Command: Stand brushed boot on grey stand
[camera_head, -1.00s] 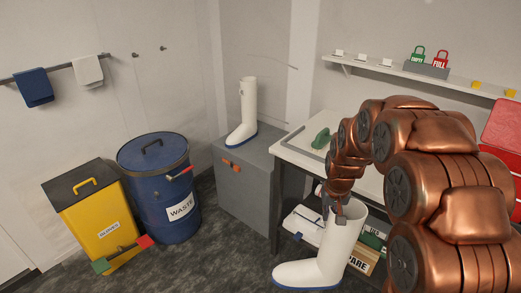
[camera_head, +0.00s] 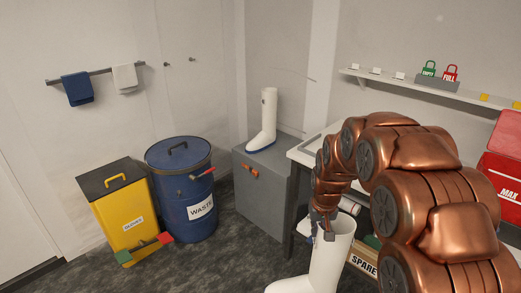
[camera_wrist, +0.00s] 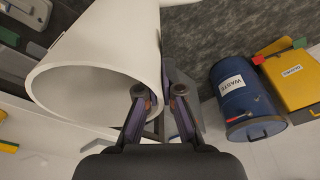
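In the wrist view my gripper (camera_wrist: 158,95) has one finger inside the opening of this boot (camera_wrist: 105,25) and one outside. A grey stand (camera_head: 262,205), a box with an orange handle on its front, is against the back wall. Another white boot (camera_head: 267,115) stands upright at its back. I cannot tell from its surface whether the held boot is brushed.
A yellow gloves bin (camera_head: 126,215) and a blue waste drum (camera_head: 182,190) stand left of the grey stand. A bench (camera_head: 303,155) adjoins the stand on the right, with a spare box (camera_head: 363,262) beneath. Dark floor (camera_head: 230,255) is clear in front of the stand.

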